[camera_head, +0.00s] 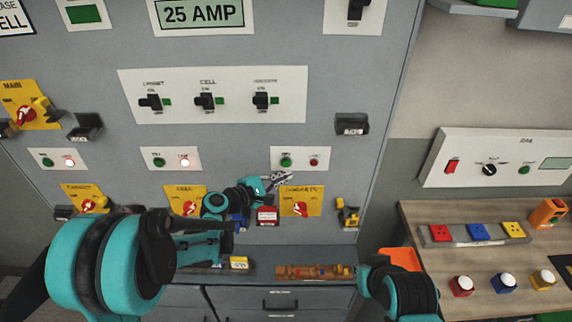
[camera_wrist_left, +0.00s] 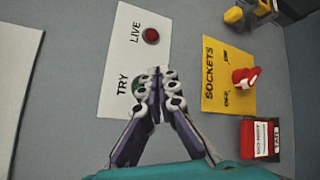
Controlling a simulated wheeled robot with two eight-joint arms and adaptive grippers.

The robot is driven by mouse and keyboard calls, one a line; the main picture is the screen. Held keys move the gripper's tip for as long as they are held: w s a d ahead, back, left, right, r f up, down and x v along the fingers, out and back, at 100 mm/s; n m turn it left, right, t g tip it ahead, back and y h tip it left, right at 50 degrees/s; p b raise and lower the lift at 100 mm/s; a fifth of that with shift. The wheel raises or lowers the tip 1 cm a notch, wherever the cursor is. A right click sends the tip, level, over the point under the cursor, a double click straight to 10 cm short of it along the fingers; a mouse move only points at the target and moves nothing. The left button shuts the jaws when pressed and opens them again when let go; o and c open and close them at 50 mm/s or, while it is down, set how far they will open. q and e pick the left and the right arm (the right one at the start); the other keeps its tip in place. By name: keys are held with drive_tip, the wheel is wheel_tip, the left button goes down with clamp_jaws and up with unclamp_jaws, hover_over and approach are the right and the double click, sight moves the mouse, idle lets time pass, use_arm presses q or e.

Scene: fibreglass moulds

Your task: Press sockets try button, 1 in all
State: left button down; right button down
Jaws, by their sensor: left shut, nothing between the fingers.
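The sockets try button (camera_head: 286,161) is a green button on a white plate on the grey cabinet, above the yellow sockets plate (camera_head: 301,200). In the left wrist view the green try button (camera_wrist_left: 141,83) is mostly hidden behind my fingertips. The red live lamp (camera_head: 314,162) beside it looks dark; it also shows in the left wrist view (camera_wrist_left: 151,35). My left gripper (camera_head: 280,179) is shut and empty, its tips just below the button in the head view. I cannot tell whether they touch it. My right gripper is not seen.
Below the gripper are the red sockets knob (camera_wrist_left: 246,76) and a red tagged lock (camera_wrist_left: 260,138). Two more try/live plates sit to the left, with lit lamps (camera_head: 185,162). A wooden bench (camera_head: 420,215) with coloured sockets and buttons stands at right.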

use_arm(q)
drive_tip(key=shift+w, duration=0.9)
drive_tip(key=shift+w, duration=0.1)
idle(0.8)
drive_tip(key=shift+w, duration=0.35)
drive_tip(key=shift+w+b, duration=0.35)
drive_tip(key=shift+w, duration=0.05)
idle(0.5)
drive_tip(key=shift+s, duration=0.85)
